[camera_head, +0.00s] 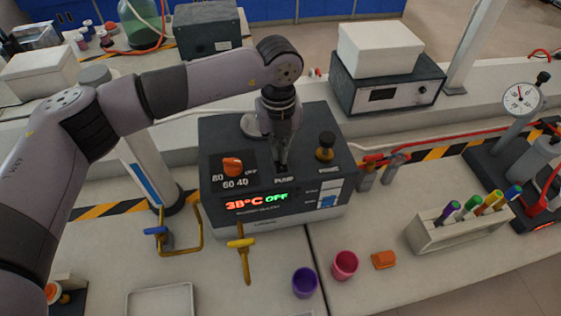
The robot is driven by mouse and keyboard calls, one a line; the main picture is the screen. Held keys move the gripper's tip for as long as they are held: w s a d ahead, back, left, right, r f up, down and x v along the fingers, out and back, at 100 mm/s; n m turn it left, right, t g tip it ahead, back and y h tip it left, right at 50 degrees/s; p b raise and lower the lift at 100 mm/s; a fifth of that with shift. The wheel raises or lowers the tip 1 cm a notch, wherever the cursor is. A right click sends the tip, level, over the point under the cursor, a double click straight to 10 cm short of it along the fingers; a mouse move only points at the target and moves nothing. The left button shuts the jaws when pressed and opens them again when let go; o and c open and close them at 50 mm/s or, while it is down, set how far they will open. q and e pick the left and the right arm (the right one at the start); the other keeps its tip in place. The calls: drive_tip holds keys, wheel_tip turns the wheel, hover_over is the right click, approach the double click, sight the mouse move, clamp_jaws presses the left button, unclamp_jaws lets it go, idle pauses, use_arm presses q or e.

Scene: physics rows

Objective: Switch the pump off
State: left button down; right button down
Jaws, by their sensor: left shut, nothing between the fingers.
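A dark box-shaped unit (322,192) stands on the bench in the middle of the view. Its front display (257,201) reads about 38°C in red and OFF in green. The word PUMP is printed on its top near the front edge. My left gripper (281,168) points down right behind that word, its fingers shut with nothing between them. The pump switch itself is hidden or too small to tell, and I cannot tell whether the fingertips touch it. An orange knob (232,166) with number marks is to the left. My right gripper is not in view.
A black-topped brass knob (326,146) stands on the unit, right of my gripper. Purple (305,283) and pink (345,265) cups and a marker rack (462,231) stand to the right.

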use_arm(q)
drive_tip(key=shift+r+p, duration=0.3)
drive_tip(key=shift+r, duration=0.35)
drive_tip(key=shift+r+p, duration=0.9)
drive_tip(key=shift+r, duration=1.85)
drive_tip(key=shift+f, duration=0.1)
